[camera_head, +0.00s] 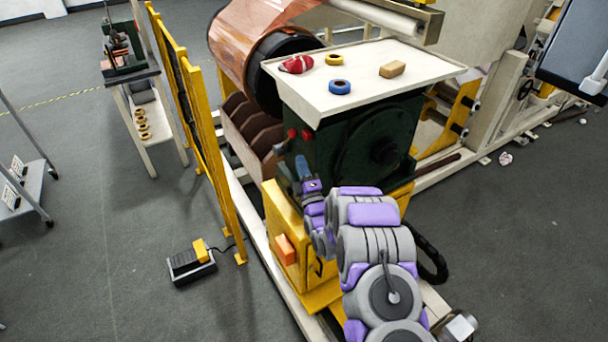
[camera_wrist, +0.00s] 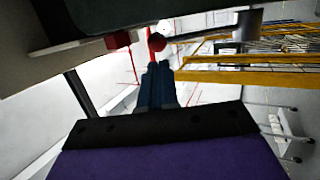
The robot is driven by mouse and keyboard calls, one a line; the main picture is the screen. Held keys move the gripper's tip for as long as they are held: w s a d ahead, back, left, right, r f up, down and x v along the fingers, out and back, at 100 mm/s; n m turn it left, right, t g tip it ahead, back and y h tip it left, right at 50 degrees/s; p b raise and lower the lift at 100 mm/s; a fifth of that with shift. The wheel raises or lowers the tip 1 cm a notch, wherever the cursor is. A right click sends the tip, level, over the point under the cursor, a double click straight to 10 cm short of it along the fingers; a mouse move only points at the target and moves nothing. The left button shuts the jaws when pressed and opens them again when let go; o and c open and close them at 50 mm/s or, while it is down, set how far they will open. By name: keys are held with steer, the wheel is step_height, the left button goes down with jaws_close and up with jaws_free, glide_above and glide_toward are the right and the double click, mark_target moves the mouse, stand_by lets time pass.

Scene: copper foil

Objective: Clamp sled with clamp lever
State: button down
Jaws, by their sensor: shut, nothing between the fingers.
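My gripper (camera_head: 302,167) is at the left front of the dark green machine (camera_head: 345,145), with its blue fingers pointing up and away. In the wrist view the fingers (camera_wrist: 157,84) are together and empty. Two red knobs show on the machine's left side, just beyond the fingertips; the left one (camera_head: 292,133) may be the clamp lever's end. In the wrist view a round red knob (camera_wrist: 156,42) is just beyond the fingertips, apart from them as far as I can tell. The lever's shaft and the sled are not clearly visible; my arm hides part of the machine.
A cream tray (camera_head: 300,90) with tape rolls and a red tool lies above the machine. A copper roll (camera_head: 240,40) stands behind it. A yellow fence (camera_head: 205,150) and a foot pedal (camera_head: 190,265) are at left. Open floor lies left and right.

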mark_target(291, 134)
steer(key=b+x, duration=0.1)
steer(key=x, duration=0.5)
steer(key=shift+w+b, duration=0.2)
steer(key=shift+b, duration=0.1)
steer(key=shift+a+r, duration=0.15)
steer(key=shift+w+a+r+g+p, duration=0.2)
steer(key=shift+w+r+g+p, duration=0.2)
steer(key=shift+r+p, duration=0.2)
steer(key=shift+w+a+r+g+p, duration=0.2)
steer(key=shift+w+r+g+p, duration=0.15)
steer(key=shift+r+p, duration=0.2)
steer(key=shift+w+a+r+n+g+h+p, duration=0.45)
steer(key=shift+w+a+g+p, duration=0.1)
steer(key=shift+w+g, duration=0.2)
steer(key=shift+s+f, duration=0.1)
steer(key=shift+f, duration=0.05)
